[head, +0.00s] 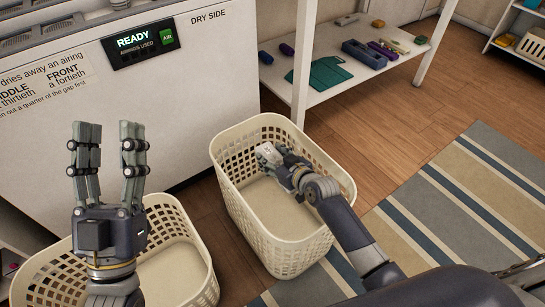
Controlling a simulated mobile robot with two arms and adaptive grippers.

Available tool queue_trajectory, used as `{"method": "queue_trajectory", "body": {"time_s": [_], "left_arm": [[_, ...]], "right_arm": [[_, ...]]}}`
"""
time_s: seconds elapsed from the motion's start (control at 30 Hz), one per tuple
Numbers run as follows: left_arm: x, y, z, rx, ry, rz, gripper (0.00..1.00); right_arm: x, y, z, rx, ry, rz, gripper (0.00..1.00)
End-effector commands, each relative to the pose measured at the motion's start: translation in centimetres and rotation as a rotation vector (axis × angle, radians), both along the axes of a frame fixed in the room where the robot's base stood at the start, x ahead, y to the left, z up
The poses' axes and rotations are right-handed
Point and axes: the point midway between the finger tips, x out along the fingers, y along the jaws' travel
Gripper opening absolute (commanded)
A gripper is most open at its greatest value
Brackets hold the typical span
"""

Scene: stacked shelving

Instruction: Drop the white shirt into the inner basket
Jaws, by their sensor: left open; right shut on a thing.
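My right gripper (279,164) reaches down inside the right-hand cream basket (285,244), above its bare floor. It is shut on a small white folded thing, which I take to be the white shirt (266,151); my fingers partly hide it. The shirt is near the basket's back-left wall; I cannot tell whether it touches it. A second cream basket (205,285) stands at the lower left. My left gripper (109,140) is open and empty, fingers up, in front of the white machine and above that basket. No label shows which basket is the inner one.
A white machine (190,110) with a lit READY panel (136,42) stands behind the baskets. A white shelf unit (325,92) at the back holds a folded teal cloth (320,74) and several small items. Wooden floor and a striped rug (450,215) lie to the right.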

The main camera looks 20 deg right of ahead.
Motion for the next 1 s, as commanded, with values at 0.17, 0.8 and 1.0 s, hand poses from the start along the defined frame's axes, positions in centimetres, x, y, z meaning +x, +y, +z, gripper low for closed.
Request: {"method": "queue_trajectory", "body": {"time_s": [0.17,0.8,1.0], "left_arm": [[-0.83,0.09,0.85,-0.017,-0.061,-0.004,0.45],[-1.08,0.13,1.15,-0.023,-0.078,-0.004,0.45],[-1.06,0.13,1.08,-0.023,-0.075,-0.005,0.45]], "right_arm": [[0.01,0.00,-0.23,0.000,-0.001,0.000,0.25],[0.01,-0.01,-0.26,0.000,-0.001,0.000,0.74],[-0.09,-0.04,-0.29,0.000,0.001,0.000,0.74]]}}
